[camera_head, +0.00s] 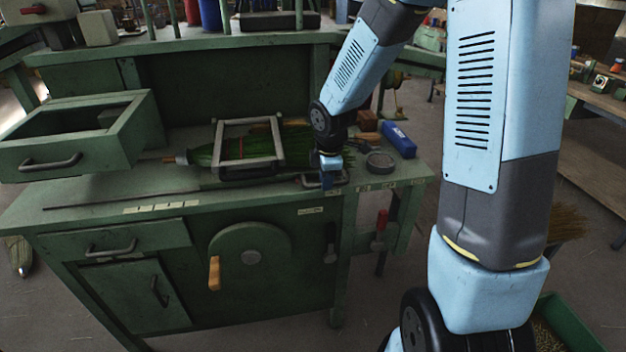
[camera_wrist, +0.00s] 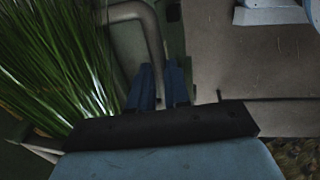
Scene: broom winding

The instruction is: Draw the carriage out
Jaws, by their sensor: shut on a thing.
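The carriage (camera_head: 249,172) looks like a squared grey-green metal frame on the bench top, standing around green broom bristles. My gripper (camera_head: 325,183) is at the bench's front edge, right of the frame, and is shut on a grey bent handle. In the wrist view the handle (camera_wrist: 152,35) curves down to between the two blue fingers (camera_wrist: 158,88). Whether the handle joins the carriage frame is hard to see. The green bristles (camera_wrist: 55,60) fill the left of the wrist view. A broom stick end (camera_head: 181,157) points left from the bristles.
An open green drawer (camera_head: 70,150) juts out at the left. A blue box (camera_head: 399,139) and a dark round tin (camera_head: 380,161) stand right of my gripper. A wooden crank handle (camera_head: 214,273) sits on the bench front. The floor before the bench is clear.

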